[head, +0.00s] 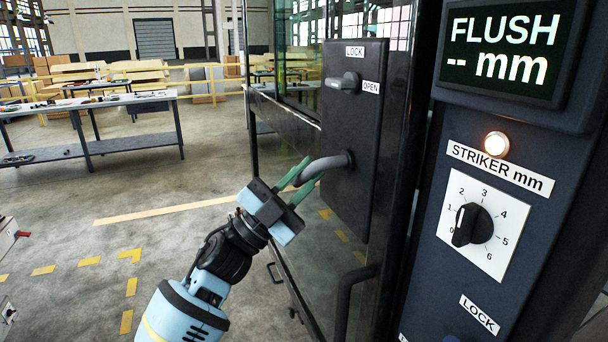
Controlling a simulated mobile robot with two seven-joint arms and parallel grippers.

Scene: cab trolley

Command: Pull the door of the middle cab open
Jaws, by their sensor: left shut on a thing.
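The cab door (290,220) is a dark-framed glass panel, seen at a steep angle. A black lock plate (352,210) on it carries a grey curved handle (335,163) and, above, a turn knob (343,82) with LOCK and OPEN labels. My left gripper (306,177) has its green fingers on either side of the handle's free end and is shut on it. I cannot tell from this view whether the door stands away from its frame. My right gripper is out of view.
A dark post at right carries a display (505,48) reading "FLUSH -- mm", a lit lamp (496,144) and a striker dial (473,225) pointing near 0. A black grab bar (347,300) is below the plate.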

